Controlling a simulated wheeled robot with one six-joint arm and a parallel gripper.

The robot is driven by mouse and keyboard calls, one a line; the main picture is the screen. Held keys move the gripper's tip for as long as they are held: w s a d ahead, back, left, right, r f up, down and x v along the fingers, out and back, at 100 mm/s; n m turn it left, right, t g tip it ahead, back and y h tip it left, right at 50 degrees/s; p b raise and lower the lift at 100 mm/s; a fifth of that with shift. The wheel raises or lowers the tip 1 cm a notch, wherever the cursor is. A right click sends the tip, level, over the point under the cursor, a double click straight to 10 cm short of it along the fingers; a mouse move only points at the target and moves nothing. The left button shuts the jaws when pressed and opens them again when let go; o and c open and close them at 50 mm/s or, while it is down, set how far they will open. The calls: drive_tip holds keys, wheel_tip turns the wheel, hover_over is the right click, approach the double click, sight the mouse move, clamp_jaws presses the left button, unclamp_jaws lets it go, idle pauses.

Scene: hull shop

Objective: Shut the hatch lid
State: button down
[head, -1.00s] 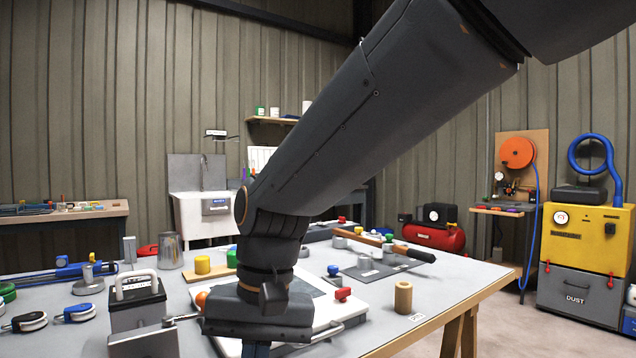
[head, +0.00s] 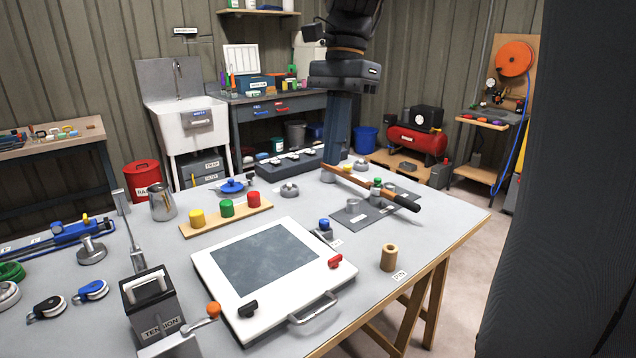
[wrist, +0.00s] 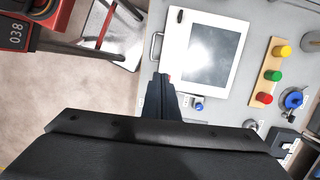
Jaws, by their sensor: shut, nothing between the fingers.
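The hatch (head: 215,285) is a white square panel with a dark grey pane, on the bench in the head view. Its lid lies flat, with no visible gap. A metal bar handle (head: 315,308) is on its front edge, between a black latch (head: 247,309) and a red latch (head: 335,262). In the wrist view the hatch (wrist: 235,50) is at the top, and my fingers partly hide the red latch. My gripper (head: 335,172) points down, shut and empty, raised clear of the hatch toward the back right.
A tension box (head: 150,305) with an orange-knobbed lever stands left of the hatch. Behind it is a wooden strip (head: 205,227) with yellow, green and red knobs. A wooden cylinder (head: 389,257) stands to the right. A wood-handled tool (head: 375,188) lies near my gripper.

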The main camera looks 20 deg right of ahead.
drive_tip(key=p+x, duration=0.1)
drive_tip(key=x, duration=1.2)
drive_tip(key=shift+d+p, duration=0.2)
drive_tip(key=shift+p, duration=0.2)
drive_tip(key=shift+w+f, duration=0.1)
drive_tip(key=shift+w, duration=0.1)
